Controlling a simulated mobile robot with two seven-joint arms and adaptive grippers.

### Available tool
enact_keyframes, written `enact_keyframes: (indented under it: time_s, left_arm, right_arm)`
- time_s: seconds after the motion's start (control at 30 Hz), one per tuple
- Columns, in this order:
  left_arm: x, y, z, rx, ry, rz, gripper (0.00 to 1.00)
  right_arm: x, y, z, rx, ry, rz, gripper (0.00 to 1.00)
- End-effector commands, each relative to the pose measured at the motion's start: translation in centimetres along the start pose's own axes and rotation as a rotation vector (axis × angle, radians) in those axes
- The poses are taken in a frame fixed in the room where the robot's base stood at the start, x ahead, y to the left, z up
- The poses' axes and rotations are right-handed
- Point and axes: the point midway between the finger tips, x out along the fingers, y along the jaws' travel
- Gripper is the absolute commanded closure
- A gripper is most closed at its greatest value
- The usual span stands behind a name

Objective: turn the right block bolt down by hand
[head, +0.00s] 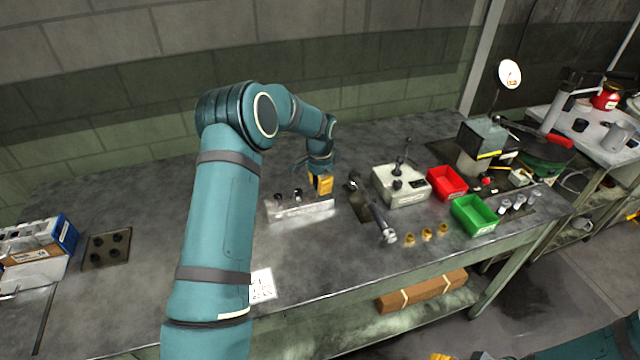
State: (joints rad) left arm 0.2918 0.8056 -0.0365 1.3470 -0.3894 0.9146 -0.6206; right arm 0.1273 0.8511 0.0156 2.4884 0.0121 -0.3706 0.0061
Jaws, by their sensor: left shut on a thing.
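A pale metal block (300,212) lies on the grey bench in the middle of the head view. Two dark bolts, a left one (279,200) and a middle one (298,195), stand upright in its top. My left gripper (320,187), with yellow fingers, is over the block's right end, pointing down. It is shut on the right block bolt, which its fingers hide. How deep that bolt sits cannot be seen. Only a yellow tip of my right gripper (440,356) shows at the bottom edge; its jaws are cut off.
Right of the block are a dark hand tool (381,222), a grey control box (402,185) with a lever, brass pieces (426,234), a red bin (447,182) and a green bin (474,215). A white card (262,286) lies near the front edge.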

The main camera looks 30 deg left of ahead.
Motion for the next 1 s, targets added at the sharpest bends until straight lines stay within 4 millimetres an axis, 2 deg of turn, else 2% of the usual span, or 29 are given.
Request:
enact_keyframes:
  time_s: [0.23, 0.27, 0.3, 0.33, 0.37, 0.63, 0.77, 0.87, 1.0]
  left_arm:
    - [0.3, 0.2, 0.1, 0.0, -0.005, 0.006, 1.0]
    - [0.3, 0.2, 0.1, 0.0, -0.005, 0.006, 0.73]
    - [0.3, 0.2, 0.1, 0.0, -0.005, 0.005, 0.58]
    - [0.2, 0.2, 0.1, 0.0, -0.005, 0.005, 0.48]
    - [0.2, 0.1, 0.1, 0.0, -0.004, 0.005, 0.45]
    - [0.1, 0.1, 0.0, -0.001, -0.001, 0.001, 0.45]
    - [-0.7, 0.0, 0.0, -0.001, 0.0, 0.0, 0.45]
    - [-2.1, 0.0, -0.1, 0.0, 0.002, -0.002, 0.45]
    - [-5.0, 0.0, -0.1, 0.0, 0.002, -0.003, 0.45]
  right_arm:
    - [0.0, 0.0, 0.0, 0.0, 0.0, 0.0, 0.45]
    - [0.0, 0.0, 0.0, 0.0, 0.0, 0.0, 0.45]
    - [0.0, 0.0, 0.0, 0.0, 0.0, 0.0, 0.45]
    - [0.0, 0.0, 0.0, 0.0, 0.0, 0.0, 0.45]
    - [0.0, 0.0, 0.0, 0.0, 0.0, 0.0, 0.45]
    - [0.0, 0.0, 0.0, 0.0, 0.0, 0.0, 0.45]
    - [0.0, 0.0, 0.0, 0.0, 0.0, 0.0, 0.45]
    - [0.0, 0.0, 0.0, 0.0, 0.0, 0.0, 0.45]
    - [0.0, 0.0, 0.0, 0.0, 0.0, 0.0, 0.45]
